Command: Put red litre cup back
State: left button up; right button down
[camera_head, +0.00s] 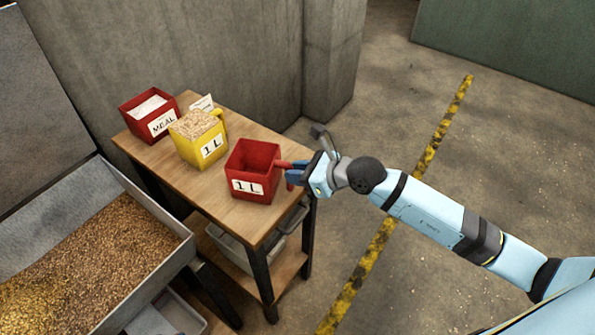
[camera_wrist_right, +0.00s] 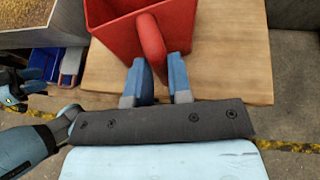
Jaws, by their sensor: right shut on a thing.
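The red litre cup (camera_head: 251,174), an empty square cup with a "1 L" label, is upright at the right side of the small wooden table (camera_head: 225,200). I cannot tell whether its base touches the top. My right gripper (camera_head: 293,173) is shut on its red handle. In the right wrist view, the two blue fingers of my right gripper (camera_wrist_right: 159,79) lie either side of the handle (camera_wrist_right: 151,46), with the red litre cup (camera_wrist_right: 117,27) beyond them. My left gripper (camera_wrist_right: 10,92) shows partly at the left edge of the right wrist view; its jaws are unclear.
A yellow "1 L" cup (camera_head: 188,150) full of grain stands left of the red cup. A red "MEAL" box (camera_head: 139,107) and a small white card (camera_head: 204,103) are behind it. A grain-filled metal trough (camera_head: 120,309) is at the left. Grey walls close off the back.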

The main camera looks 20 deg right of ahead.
jog(key=shift+f, duration=0.2)
jog(key=c, duration=1)
grip_release()
jog(key=shift+c, duration=0.2)
jog(key=shift+r, duration=0.1)
